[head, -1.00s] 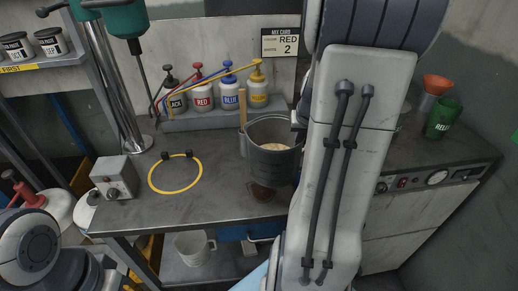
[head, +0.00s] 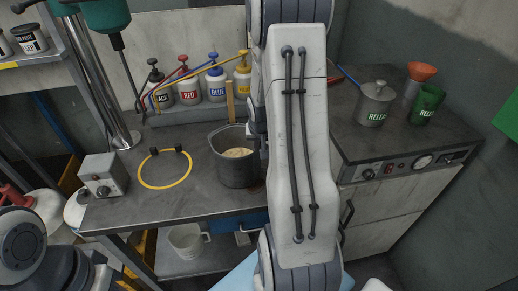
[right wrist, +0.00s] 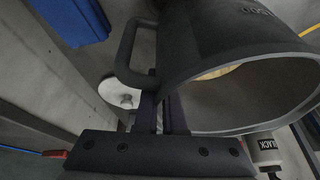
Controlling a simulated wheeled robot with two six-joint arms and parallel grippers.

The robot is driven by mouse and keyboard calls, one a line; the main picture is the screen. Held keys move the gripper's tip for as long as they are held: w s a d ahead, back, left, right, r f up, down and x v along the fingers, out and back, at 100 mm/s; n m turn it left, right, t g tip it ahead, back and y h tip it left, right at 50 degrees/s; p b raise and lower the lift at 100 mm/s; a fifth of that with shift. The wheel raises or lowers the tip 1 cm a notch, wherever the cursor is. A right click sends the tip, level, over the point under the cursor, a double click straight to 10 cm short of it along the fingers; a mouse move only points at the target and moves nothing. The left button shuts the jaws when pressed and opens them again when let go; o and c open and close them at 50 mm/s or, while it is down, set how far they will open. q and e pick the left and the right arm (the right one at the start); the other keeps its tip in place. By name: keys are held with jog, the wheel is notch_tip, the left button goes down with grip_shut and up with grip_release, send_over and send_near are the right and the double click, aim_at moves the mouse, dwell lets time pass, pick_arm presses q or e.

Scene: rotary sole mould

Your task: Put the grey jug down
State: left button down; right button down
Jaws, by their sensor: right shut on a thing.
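The grey jug (head: 237,172) is a dark open pot with cream-coloured stuff inside. In the head view it is over the bench between the yellow ring and my right arm, roughly upright. I cannot tell whether its base touches the bench. In the right wrist view the jug (right wrist: 215,55) fills the upper right, its mouth facing the camera. In the head view that handle and gripper are mostly hidden behind my right arm. My left gripper is out of view; only part of that arm shows at lower left.
A yellow ring (head: 142,175) lies on the bench (head: 195,200) left of the jug, beside a grey control box (head: 103,174). Several pump bottles stand behind, including a red one (head: 188,90). A lidded RELEASE pot (head: 375,103) and green cup (head: 428,104) stand right.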

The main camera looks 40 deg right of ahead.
dwell(0.3)
jog(key=c, duration=1.4)
grip_release()
jog(key=shift+f, duration=0.15)
jog(key=o, duration=0.4)
